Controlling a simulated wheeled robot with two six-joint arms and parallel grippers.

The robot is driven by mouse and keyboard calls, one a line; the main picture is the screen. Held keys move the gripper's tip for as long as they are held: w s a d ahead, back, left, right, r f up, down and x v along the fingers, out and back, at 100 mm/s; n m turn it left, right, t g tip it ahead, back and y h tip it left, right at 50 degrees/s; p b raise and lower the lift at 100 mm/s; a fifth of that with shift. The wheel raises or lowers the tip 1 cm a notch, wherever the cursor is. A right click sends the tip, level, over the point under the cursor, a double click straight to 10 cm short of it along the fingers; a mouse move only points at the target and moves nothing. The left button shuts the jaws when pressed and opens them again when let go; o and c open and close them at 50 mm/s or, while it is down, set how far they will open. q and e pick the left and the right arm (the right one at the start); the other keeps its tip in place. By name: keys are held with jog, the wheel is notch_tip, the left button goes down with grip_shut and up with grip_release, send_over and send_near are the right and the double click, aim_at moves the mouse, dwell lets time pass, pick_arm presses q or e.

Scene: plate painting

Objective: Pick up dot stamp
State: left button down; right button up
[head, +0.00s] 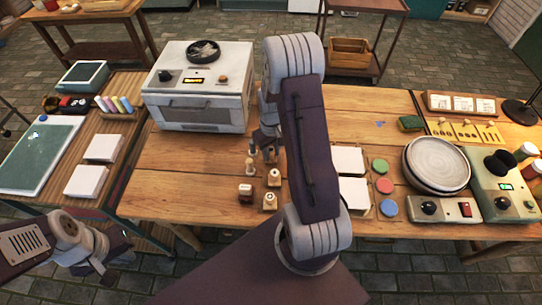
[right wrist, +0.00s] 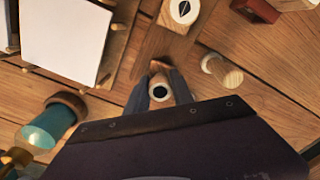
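A small wooden stamp with a black dot on its pale end (right wrist: 160,91) stands between the two fingers of my right gripper (right wrist: 160,84) in the right wrist view. The fingers are close on both sides of it; whether they press on it I cannot tell. In the head view my right gripper (head: 268,150) is low over the worktable among the stamps, partly hidden by my own arm. My left gripper (head: 108,272) hangs at the lower left, away from the stamps, its fingers unclear.
A leaf-marked stamp (right wrist: 184,11) and another wooden stamp (right wrist: 222,70) are close by. In the head view, more stamps (head: 269,202) stand nearer the front edge. A white oven (head: 203,115) is behind left; white tiles (head: 353,194), colour pads (head: 384,186) and a round plate (head: 437,160) lie right.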

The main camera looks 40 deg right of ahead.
aim_at(272, 147)
jog(key=shift+r, duration=0.1)
grip_shut()
jog(key=r, duration=0.4)
jog(key=shift+w+d+r, duration=0.25)
jog(key=shift+w+d, duration=0.15)
jog(key=w+d+r+p, duration=0.1)
jog(key=w+d+r, duration=0.5)
jog(key=w+d, duration=0.1)
jog(key=shift+d+r, duration=0.15)
jog(key=shift+d, duration=0.35)
